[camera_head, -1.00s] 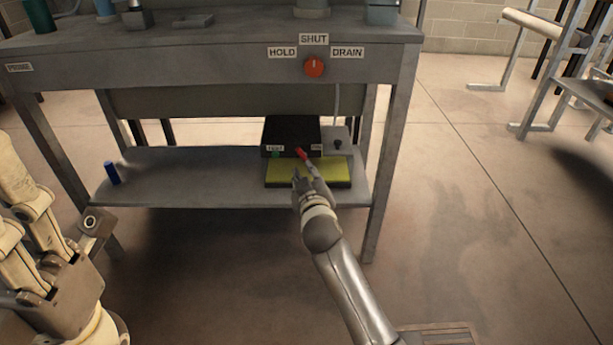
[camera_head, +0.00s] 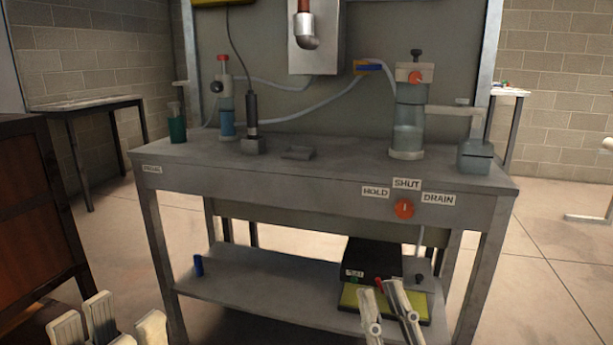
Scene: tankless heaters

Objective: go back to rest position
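My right gripper (camera_head: 381,288) shows at the bottom right of the head view. Its two pale fingers are spread, with nothing seen between them. They are in front of the black box (camera_head: 374,257) and yellow pad (camera_head: 350,297) on the lower shelf; I cannot tell whether they touch. A red part (camera_head: 378,284) of the box shows behind the fingertips. My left gripper (camera_head: 124,321) shows at the bottom left, cut off by the picture's edge, with pale finger parts apart and nothing seen in it.
The grey workbench (camera_head: 220,172) stands ahead, with a red knob (camera_head: 404,209) below the SHUT label. A blue cylinder (camera_head: 198,265) stands on the lower shelf (camera_head: 255,285). A brown cabinet (camera_head: 35,205) is at left. Floor at right is open.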

